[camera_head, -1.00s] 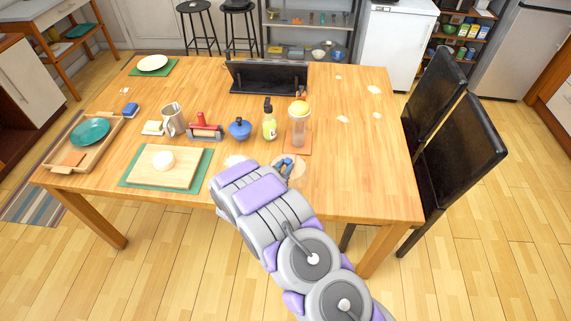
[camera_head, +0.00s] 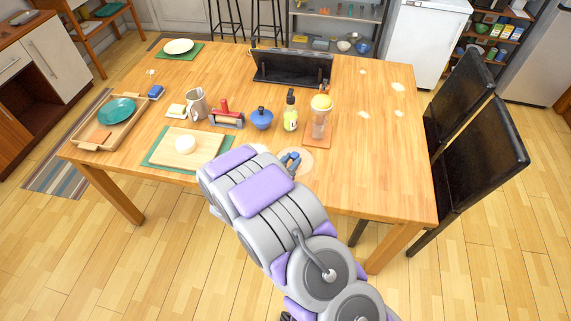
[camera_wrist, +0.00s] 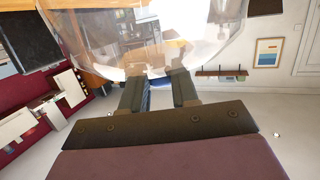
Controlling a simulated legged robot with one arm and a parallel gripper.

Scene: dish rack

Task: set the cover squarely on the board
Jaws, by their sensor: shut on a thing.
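The cover is a clear dome. In the wrist view the cover (camera_wrist: 110,32) fills the top of the picture, just beyond my fingers. In the head view the cover (camera_head: 303,166) is a faint pale round shape at the end of my arm, over the table's front part. My gripper (camera_head: 290,161) is shut on it; in the wrist view the two dark fingers (camera_wrist: 160,92) meet its near side, with a blue bit between them. The wooden board (camera_head: 166,150) lies left of my arm, with a white round piece (camera_head: 186,144) on it. The cover is apart from the board.
The board lies on a green mat (camera_head: 155,159). A wooden tray (camera_head: 133,130) is at left.

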